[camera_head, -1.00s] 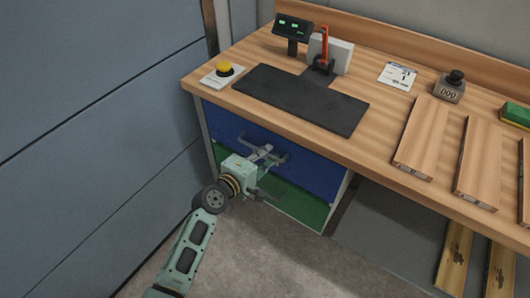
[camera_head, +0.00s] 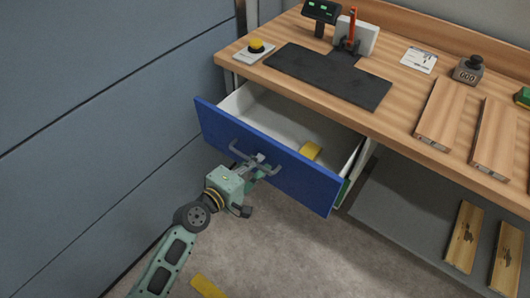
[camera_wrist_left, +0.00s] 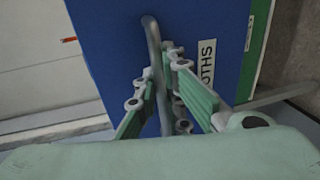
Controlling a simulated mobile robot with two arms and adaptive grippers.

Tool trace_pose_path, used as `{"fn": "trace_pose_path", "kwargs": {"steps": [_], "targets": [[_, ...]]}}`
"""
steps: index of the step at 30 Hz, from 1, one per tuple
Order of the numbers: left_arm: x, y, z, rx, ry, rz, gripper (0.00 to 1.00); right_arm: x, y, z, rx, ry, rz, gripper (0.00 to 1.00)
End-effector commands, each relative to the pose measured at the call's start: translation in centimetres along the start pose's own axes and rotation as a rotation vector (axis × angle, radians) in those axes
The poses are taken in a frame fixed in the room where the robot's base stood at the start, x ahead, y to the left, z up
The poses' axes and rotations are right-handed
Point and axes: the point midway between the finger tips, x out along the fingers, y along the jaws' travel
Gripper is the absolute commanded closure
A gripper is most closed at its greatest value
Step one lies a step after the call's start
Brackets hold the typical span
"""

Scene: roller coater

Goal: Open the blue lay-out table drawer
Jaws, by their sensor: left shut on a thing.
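The blue drawer (camera_head: 290,172) of the lay-out table stands pulled well out, its white inside (camera_head: 262,105) showing. A yellow thing (camera_head: 311,151) lies in it toward the right. My left gripper (camera_head: 262,166) is at the front of the drawer, shut on the grey bar handle (camera_head: 240,152). In the left wrist view the fingers (camera_wrist_left: 160,95) sit on either side of the handle (camera_wrist_left: 154,50), against the blue front (camera_wrist_left: 205,30), with a label partly readable as "OTHS". The right gripper is not in view.
The wooden table top (camera_head: 400,118) carries a dark mat (camera_head: 325,75), a yellow button (camera_head: 256,46), a display (camera_head: 320,12) and wooden boards (camera_head: 440,112). A blue-grey wall (camera_head: 100,110) stands close on the left. The floor (camera_head: 330,260) before the drawer is mostly clear.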

Motion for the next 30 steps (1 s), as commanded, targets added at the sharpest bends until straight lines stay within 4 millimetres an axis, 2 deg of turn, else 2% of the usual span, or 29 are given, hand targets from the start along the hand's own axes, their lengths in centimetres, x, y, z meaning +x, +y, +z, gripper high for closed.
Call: {"fn": "trace_pose_path", "kwargs": {"steps": [3, 9, 17, 25, 26, 27, 30], "targets": [[-2.1, -0.6, 0.1, 0.001, -0.002, -0.003, 1.00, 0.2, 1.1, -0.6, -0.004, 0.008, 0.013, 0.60], [-4.2, -1.0, 0.1, 0.000, -0.002, -0.002, 1.00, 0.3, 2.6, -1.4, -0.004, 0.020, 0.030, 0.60], [-5.0, -1.1, 0.0, 0.000, -0.001, 0.000, 1.00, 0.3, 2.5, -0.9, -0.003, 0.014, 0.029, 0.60], [-5.0, -1.0, 0.0, 0.000, -0.001, 0.000, 1.00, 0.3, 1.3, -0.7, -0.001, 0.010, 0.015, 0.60], [-5.0, -1.0, 0.0, 0.000, -0.001, 0.000, 0.90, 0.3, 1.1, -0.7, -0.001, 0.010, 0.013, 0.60], [-5.0, -1.0, 0.0, 0.000, -0.001, 0.000, 0.87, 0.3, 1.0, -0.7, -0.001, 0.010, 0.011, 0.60], [-5.0, -1.0, 0.0, 0.000, -0.001, 0.000, 0.83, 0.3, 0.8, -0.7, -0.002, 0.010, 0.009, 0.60]]}}
